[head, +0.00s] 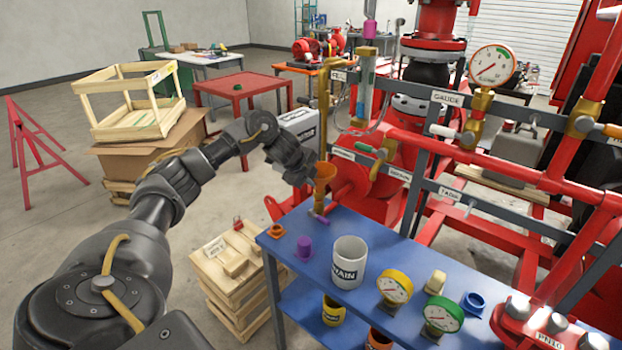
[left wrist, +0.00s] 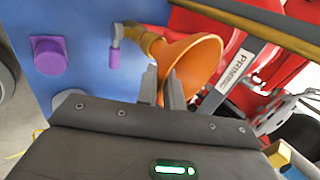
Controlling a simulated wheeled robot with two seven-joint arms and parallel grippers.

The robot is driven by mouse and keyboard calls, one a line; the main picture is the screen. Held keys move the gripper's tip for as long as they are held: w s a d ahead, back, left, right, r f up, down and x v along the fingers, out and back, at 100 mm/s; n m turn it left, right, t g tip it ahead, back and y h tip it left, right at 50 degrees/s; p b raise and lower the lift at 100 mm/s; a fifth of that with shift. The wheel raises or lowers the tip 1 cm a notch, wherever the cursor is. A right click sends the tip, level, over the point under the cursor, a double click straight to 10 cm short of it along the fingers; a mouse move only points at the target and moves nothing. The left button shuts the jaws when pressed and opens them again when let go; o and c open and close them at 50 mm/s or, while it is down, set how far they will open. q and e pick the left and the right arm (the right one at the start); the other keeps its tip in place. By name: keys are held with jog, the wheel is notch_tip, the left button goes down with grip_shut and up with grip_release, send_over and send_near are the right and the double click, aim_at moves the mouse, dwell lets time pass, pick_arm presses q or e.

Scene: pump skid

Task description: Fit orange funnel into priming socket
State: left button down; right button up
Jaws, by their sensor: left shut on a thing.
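The orange funnel (head: 325,172) is held mouth up at the near end of the red pump skid. My left gripper (head: 312,181) is shut on its side; in the left wrist view the fingers (left wrist: 164,92) close at the rim of the funnel (left wrist: 196,58). A brass fitting (left wrist: 137,36), with a purple-handled lever (left wrist: 114,50) beside it, lies right below the funnel's narrow end. It looks like the priming socket. I cannot tell whether the stem is inside it or just above. My right gripper is not in view.
A blue bench (head: 345,222) is close below, with a purple cap (head: 304,248), a white DRAIN mug (head: 348,262) and gauges (head: 395,287). A tall brass pipe (head: 324,115) and grey labelled rails (head: 385,168) stand close behind the funnel.

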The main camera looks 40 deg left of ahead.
pick_arm(q)
jog(key=c, duration=1.5)
grip_release()
jog(key=shift+o, duration=0.2)
jog(key=shift+r, duration=0.15)
jog(key=v, duration=1)
jog(key=shift+s+r+p, duration=0.2)
jog(key=shift+s+p, duration=0.05)
jog(key=shift+p, duration=0.05)
jog(key=shift+a, duration=0.1)
